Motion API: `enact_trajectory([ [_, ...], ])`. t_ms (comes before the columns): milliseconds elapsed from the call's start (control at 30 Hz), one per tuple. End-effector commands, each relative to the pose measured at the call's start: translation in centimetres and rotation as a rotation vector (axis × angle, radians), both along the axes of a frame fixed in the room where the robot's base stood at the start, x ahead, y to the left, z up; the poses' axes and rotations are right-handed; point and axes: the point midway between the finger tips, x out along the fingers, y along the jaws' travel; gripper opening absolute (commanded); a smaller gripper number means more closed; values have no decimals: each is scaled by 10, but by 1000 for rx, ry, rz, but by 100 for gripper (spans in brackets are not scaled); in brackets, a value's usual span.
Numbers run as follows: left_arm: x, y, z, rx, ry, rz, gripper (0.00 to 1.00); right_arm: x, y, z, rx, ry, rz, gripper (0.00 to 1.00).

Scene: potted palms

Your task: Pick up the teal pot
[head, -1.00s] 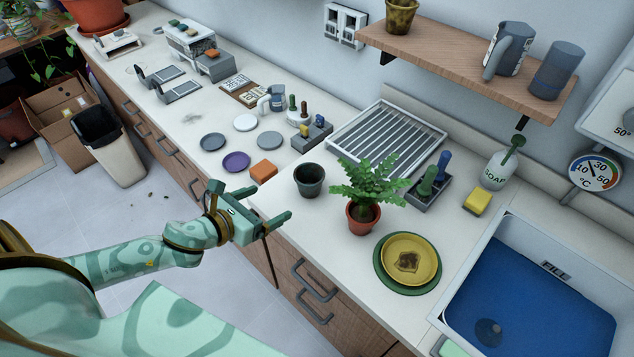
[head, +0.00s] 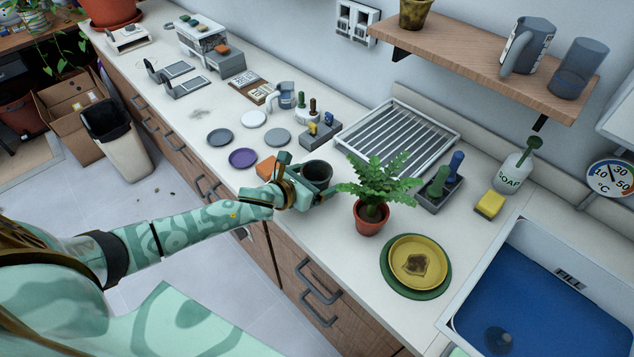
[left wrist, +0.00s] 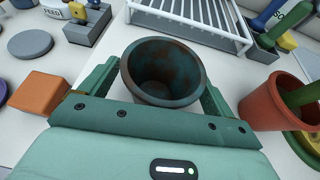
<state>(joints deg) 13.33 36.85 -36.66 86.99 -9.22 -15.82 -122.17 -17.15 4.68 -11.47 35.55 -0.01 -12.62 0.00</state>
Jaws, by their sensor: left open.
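The teal pot (head: 317,173) is a small dark, empty pot standing upright on the white counter. It also shows in the left wrist view, with brown patches inside its rim (left wrist: 162,72). My left gripper (head: 308,187) is open around the pot, one finger on each side of it. In the left wrist view the fingers (left wrist: 160,88) stand left and right of the pot, with small gaps visible. The pot's lower front is hidden behind the gripper body. My right gripper is not in view.
A fern in a terracotta pot (head: 370,217) stands close to the right of the teal pot. An orange block (head: 267,168) lies close on the left. The draining rack (head: 398,138) is behind, and a yellow plate (head: 420,262) lies front right.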

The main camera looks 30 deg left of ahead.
Motion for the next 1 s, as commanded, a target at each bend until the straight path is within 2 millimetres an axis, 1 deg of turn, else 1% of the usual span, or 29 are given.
enact_trajectory([
  [100,5,-2,-3,1,0,-2,89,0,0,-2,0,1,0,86],
  [267,5,-2,-2,1,0,-1,89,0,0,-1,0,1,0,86],
  [367,5,-1,-2,1,0,0,64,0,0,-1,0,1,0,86],
  [400,5,-1,-2,1,0,0,53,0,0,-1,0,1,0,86],
  [433,5,-1,-2,1,0,0,44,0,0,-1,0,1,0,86],
  [467,5,-1,-2,1,0,0,41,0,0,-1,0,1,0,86],
  [767,5,-1,-1,1,0,0,41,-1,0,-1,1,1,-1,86],
  [867,5,-1,6,1,-1,-1,41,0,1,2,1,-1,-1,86],
  [967,5,-1,18,3,-4,-2,41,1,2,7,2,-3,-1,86],
  [1000,5,-1,26,4,-4,-2,41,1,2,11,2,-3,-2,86],
])
